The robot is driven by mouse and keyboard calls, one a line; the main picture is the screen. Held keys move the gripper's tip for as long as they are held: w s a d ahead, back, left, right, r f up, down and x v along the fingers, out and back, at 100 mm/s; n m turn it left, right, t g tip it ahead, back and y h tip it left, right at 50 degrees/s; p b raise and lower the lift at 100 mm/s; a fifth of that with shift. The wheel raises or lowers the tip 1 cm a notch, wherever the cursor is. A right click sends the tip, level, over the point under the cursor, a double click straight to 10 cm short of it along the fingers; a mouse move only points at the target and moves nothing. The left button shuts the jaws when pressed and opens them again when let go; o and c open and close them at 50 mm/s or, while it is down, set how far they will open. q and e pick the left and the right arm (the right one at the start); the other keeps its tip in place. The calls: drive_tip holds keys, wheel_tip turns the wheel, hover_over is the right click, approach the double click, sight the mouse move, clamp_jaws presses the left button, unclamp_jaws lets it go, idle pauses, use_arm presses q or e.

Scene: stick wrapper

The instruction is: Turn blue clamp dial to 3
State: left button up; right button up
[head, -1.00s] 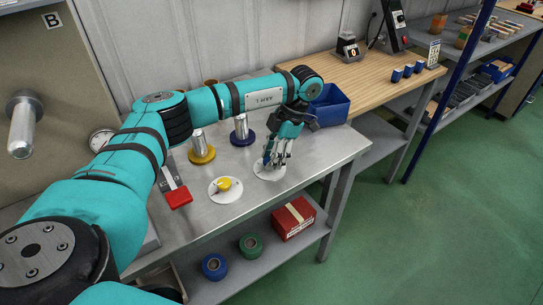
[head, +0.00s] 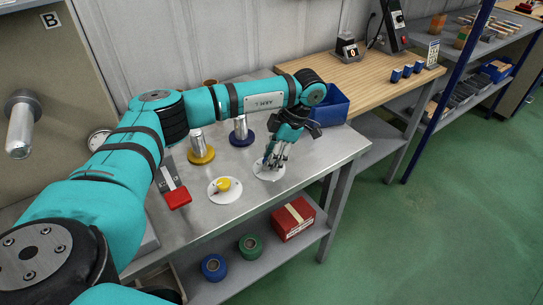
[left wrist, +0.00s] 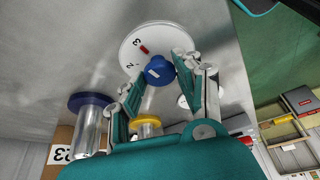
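The blue clamp dial is a blue knob (left wrist: 159,71) on a round white plate (left wrist: 130,42). In the left wrist view the plate shows the figures 2 and 3, with a red mark beside the 3. A short pale line on the knob seems to lie on the side of the 2. My left gripper (left wrist: 160,72) is open, with one finger on each side of the knob; I cannot tell whether they touch it. In the head view my left gripper (head: 274,163) points down over the plate (head: 268,174) and mostly hides the knob. My right gripper is not in view.
A yellow dial (head: 223,184) on a white plate sits to the left. Behind stand a yellow-based spool post (head: 201,153) and a blue-based one (head: 241,136). A red-handled lever (head: 178,198) and a blue bin (head: 331,105) are on the bench. The bench front is clear.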

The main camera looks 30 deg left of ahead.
use_arm(q)
drive_tip(key=o, duration=0.5)
drive_tip(key=shift+c, duration=0.2)
drive_tip(key=v, duration=1.2)
